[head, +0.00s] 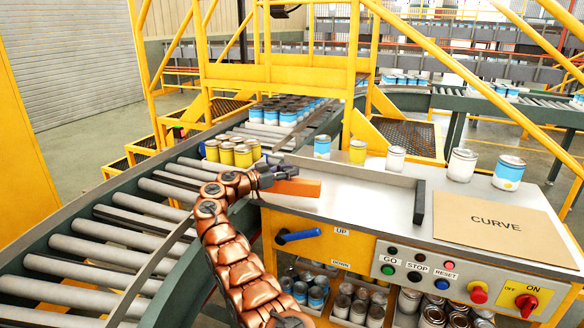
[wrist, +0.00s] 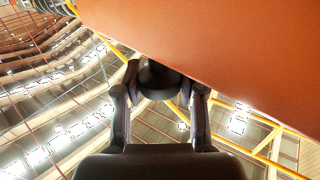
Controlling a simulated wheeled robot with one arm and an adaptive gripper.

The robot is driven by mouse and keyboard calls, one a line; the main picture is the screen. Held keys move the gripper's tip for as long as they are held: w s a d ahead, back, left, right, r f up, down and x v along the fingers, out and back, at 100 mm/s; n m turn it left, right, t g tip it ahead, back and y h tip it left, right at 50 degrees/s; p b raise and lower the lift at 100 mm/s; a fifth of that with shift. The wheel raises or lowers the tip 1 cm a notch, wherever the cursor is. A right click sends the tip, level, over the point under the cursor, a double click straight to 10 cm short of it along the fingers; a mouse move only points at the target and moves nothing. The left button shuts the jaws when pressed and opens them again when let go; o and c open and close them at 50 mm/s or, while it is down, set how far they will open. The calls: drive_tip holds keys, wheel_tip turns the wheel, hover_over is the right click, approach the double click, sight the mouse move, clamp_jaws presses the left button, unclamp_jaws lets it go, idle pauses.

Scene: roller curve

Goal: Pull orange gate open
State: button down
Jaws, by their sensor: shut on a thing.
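The orange gate (head: 294,187) is a flat orange bar at the left edge of the grey worktop, beside the roller conveyor. My gripper (head: 276,174) is at its left end, shut on it. In the wrist view the gate (wrist: 230,50) fills the upper right as a large orange face. The gripper's fingers (wrist: 160,85) show below and against it.
Yellow cans (head: 226,152) stand on the roller conveyor (head: 110,235) just behind my gripper, with blue and white cans (head: 285,112) beyond. Several loose cans stand on the worktop (head: 370,190). A blue-handled lever (head: 298,236) and a button panel (head: 420,270) are on the front.

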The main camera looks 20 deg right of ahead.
drive_tip(key=shift+s+a, duration=0.1)
drive_tip(key=shift+a, duration=0.15)
idle(0.5)
drive_tip(key=c, duration=1)
unclamp_jaws()
drive_tip(key=shift+d, duration=0.1)
drive_tip(key=shift+r, duration=0.1)
